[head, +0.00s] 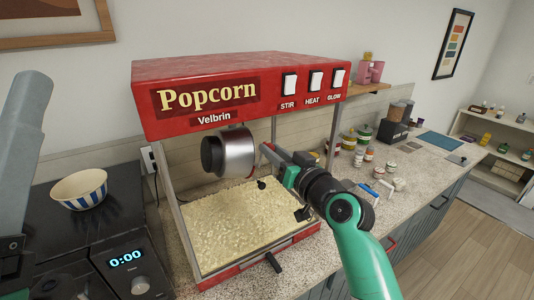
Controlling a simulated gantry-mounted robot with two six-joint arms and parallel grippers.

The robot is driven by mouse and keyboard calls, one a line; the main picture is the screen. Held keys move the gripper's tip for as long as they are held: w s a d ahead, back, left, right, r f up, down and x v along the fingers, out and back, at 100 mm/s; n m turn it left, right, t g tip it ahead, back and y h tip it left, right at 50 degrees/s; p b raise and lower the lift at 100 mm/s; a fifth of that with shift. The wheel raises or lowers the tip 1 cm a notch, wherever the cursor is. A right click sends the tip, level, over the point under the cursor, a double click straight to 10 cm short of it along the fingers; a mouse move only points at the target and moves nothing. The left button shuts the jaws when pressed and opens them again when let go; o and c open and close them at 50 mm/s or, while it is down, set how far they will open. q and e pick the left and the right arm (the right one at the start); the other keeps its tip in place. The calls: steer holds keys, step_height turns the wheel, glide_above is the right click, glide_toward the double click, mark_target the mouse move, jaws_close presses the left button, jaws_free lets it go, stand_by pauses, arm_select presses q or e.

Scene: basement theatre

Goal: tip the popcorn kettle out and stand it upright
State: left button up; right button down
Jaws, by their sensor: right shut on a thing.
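The popcorn kettle (234,154) is a shiny metal pot hanging under the red top of the popcorn machine (240,95). It lies tipped on its side, its dark round end facing left. My right gripper (272,163) reaches in from the right, shut at the kettle's right side. The part between its jaws is small and mostly hidden, seemingly the kettle's handle. Pale popcorn (240,225) covers the machine's floor below the kettle. Parts of my left arm show at the left edge, but its gripper does not.
A blue-striped bowl (80,189) stands on the black stovetop (55,225) at left. Several jars (360,135) and small items stand on the counter (420,165) right of the machine. The machine's posts and red top frame the kettle closely.

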steer(key=shift+w+d+f+m, duration=0.2)
steer(key=shift+w+d+m, duration=0.15)
steer(key=shift+d+m, duration=0.45)
steer(key=shift+a, duration=0.1)
steer(key=c, duration=0.7)
jaws_free()
steer(key=p+v, duration=0.4)
steer(key=v, duration=0.7)
steer(key=shift+s+f, duration=0.1)
steer(key=shift+s, duration=0.2)
